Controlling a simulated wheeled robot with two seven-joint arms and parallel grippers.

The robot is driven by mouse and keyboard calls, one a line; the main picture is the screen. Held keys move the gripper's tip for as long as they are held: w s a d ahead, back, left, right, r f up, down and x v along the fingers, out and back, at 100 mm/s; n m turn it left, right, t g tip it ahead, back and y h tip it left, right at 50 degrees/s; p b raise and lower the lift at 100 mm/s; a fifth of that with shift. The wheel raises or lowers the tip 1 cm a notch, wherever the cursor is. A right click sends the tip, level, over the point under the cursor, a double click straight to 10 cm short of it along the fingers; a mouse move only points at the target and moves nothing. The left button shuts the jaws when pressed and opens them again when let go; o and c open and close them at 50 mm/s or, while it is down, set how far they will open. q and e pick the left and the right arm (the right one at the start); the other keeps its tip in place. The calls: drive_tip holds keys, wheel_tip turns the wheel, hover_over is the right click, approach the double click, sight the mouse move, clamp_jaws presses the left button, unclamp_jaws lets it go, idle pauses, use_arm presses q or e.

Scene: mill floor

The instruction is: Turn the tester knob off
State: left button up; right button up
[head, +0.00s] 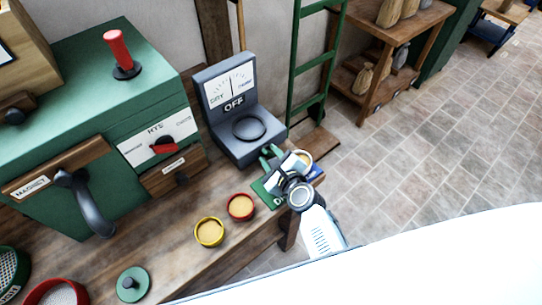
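The tester is a grey-blue box (222,143) at the back of the wooden bench. Its upright panel carries a dial gauge (230,86) marked DRY at the left, with the needle near the middle. The word OFF (234,104) shows in white below the dial. A round dark disc (249,128) sits on its sloped base; I cannot tell whether it is the knob or a sample dish. My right gripper (272,156) is at the tester's front right corner and hides part of it. Whether it touches the tester or is open is unclear. My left gripper is not in view.
A green machine (75,95) with a red-handled lever (118,50) stands left of the tester. Yellow (209,232) and red (240,207) cups of grain stand on the bench in front. A third cup (304,158) and a green card (264,194) are beside my gripper.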

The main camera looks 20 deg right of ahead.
drive_tip(key=p+v, duration=0.1)
drive_tip(key=v, duration=1.2)
drive_tip(key=shift+s, duration=0.2)
drive_tip(key=shift+r, duration=0.15)
drive_tip(key=shift+w, duration=0.15)
drive_tip(key=b+x, duration=0.2)
drive_tip(key=x, duration=1.1)
idle(0.4)
drive_tip(key=shift+c, duration=0.3)
